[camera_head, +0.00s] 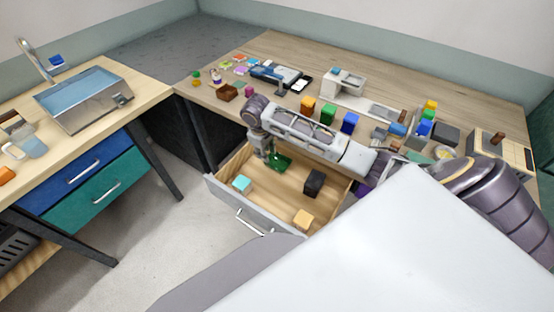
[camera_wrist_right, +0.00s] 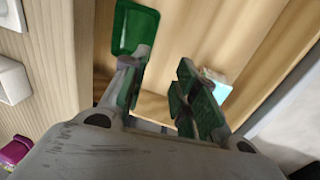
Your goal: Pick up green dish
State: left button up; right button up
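The green dish (camera_head: 281,163) is a small, dark green, shallow piece lying inside the open wooden drawer (camera_head: 238,217). My right gripper (camera_head: 265,152) reaches down into the drawer at the dish's left edge in the head view. In the right wrist view the gripper (camera_wrist_right: 163,90) has its two fingers spread with a gap between them. The green dish (camera_wrist_right: 135,28) shows there just past the tip of the left finger, not between the fingers. I cannot tell whether that finger touches it. My left gripper is not in view.
The drawer also holds a cyan block (camera_head: 242,184), a black block (camera_head: 314,182) and a tan block (camera_head: 303,219). The wooden desk (camera_head: 330,65) above carries several coloured blocks. A counter with a sink (camera_head: 85,97) stands at the left.

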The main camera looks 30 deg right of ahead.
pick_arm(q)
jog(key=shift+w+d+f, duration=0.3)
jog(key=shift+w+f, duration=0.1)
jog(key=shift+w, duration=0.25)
pick_arm(e)
jog(key=shift+w+d+f, duration=0.2)
jog(key=shift+w+d, duration=0.35)
jog(key=shift+w, duration=0.05)
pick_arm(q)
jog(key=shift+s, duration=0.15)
pick_arm(e)
jog(key=f, duration=0.5)
jog(key=d+f, duration=0.1)
jog(key=f, duration=0.1)
jog(key=shift+w+f+b, duration=0.15)
jog(key=shift+w+b, duration=0.05)
jog(key=shift+b, duration=0.2)
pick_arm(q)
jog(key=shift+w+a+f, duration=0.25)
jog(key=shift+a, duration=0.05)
pick_arm(e)
jog(key=shift+d+f, duration=0.15)
jog(key=shift+f, duration=0.45)
